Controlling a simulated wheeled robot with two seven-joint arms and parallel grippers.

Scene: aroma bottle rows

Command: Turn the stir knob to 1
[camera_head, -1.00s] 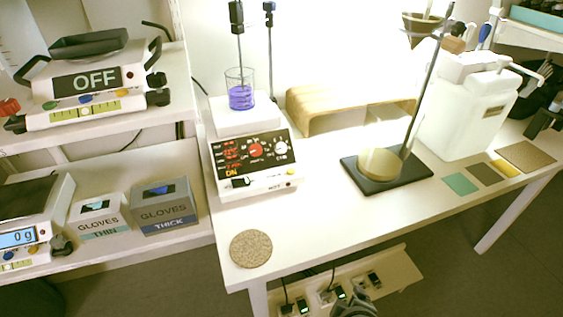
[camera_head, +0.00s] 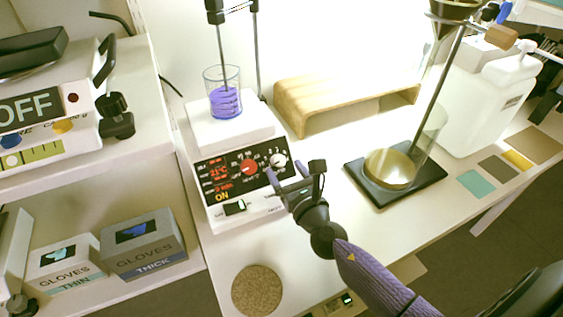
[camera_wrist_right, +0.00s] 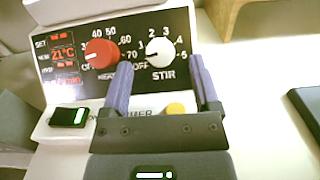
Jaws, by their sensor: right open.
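The hot plate stirrer (camera_head: 212,207) stands on the white table with a beaker (camera_head: 225,97) of purple liquid on its top plate. The white stir knob (camera_head: 278,159) is at the right of its black panel, with the red heat knob (camera_head: 248,168) to its left. In the right wrist view, the stir knob (camera_wrist_right: 159,52) is ringed by numbers 1 to 5. My right gripper (camera_head: 295,174) is open and empty in front of the panel's right side. Its two purple fingers (camera_wrist_right: 160,80) point toward the stir knob, apart from each other. My left gripper is not seen.
A green-lit power switch (camera_wrist_right: 70,117) and a yellow button (camera_wrist_right: 175,109) sit below the knobs. A wooden stand (camera_head: 300,118) is behind. A dark stand base (camera_head: 425,187) is at the right. A cork mat (camera_head: 257,290) lies near the front edge.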

